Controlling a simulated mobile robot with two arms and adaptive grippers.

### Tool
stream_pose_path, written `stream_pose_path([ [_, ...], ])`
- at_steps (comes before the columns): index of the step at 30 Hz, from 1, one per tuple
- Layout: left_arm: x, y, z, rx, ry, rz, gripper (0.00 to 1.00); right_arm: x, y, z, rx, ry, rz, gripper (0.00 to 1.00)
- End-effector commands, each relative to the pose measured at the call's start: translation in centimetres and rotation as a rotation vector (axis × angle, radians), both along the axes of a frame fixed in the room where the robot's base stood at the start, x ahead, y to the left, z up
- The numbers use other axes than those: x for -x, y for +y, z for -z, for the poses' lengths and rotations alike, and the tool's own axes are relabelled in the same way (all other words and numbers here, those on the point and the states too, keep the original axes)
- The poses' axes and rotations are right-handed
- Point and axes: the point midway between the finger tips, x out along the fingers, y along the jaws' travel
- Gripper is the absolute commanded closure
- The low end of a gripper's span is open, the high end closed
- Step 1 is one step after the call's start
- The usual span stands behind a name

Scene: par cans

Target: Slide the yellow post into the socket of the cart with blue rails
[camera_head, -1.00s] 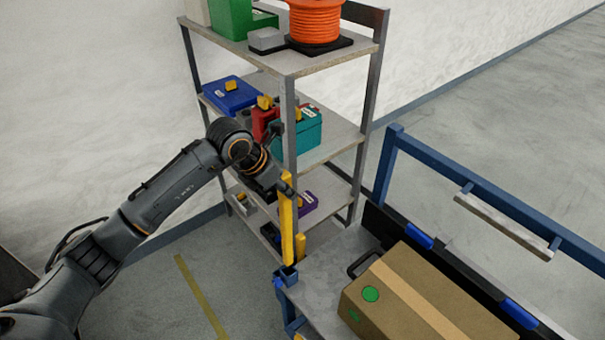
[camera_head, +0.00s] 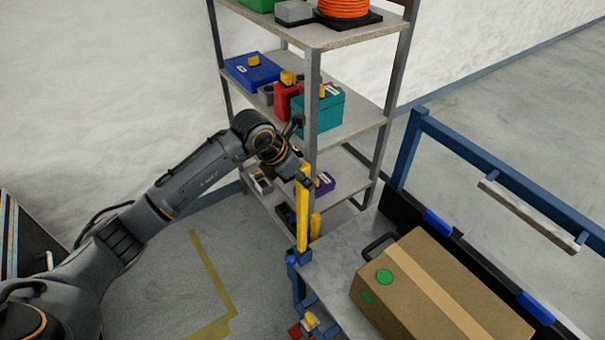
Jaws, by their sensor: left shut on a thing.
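My left gripper (camera_head: 304,176) is shut on the upper end of the yellow post (camera_head: 302,222). The post stands nearly upright at the near left corner of the cart. Its lower end meets the small blue socket (camera_head: 299,257) at that corner; I cannot tell how deep it sits inside. The cart (camera_head: 340,262) has a grey deck and blue rails (camera_head: 485,165). My right gripper is not in view.
A cardboard box (camera_head: 455,300) with a green dot lies on the cart deck. A grey shelf rack (camera_head: 345,137) behind the post holds a blue case (camera_head: 250,72), a teal case (camera_head: 325,110) and an orange cable reel (camera_head: 343,8). Floor at left is mostly clear.

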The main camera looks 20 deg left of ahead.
Motion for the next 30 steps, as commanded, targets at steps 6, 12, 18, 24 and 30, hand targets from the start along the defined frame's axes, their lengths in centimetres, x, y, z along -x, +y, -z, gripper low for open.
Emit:
stream_pose_path([
  [6, 0.0, 0.0, 1.7, 0.002, 0.000, 0.000, 1.00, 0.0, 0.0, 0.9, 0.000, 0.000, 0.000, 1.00],
  [12, 0.0, 0.0, 3.2, 0.001, -0.001, 0.000, 1.00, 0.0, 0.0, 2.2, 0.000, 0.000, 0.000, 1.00],
  [18, -0.1, 0.0, 4.1, 0.002, -0.002, 0.000, 1.00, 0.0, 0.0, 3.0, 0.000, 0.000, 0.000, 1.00],
  [24, -0.1, 0.0, 4.2, 0.002, -0.002, 0.000, 1.00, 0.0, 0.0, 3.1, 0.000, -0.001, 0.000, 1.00],
  [30, -0.1, 0.0, 4.2, 0.001, -0.002, 0.000, 0.68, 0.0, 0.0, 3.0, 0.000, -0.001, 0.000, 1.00],
])
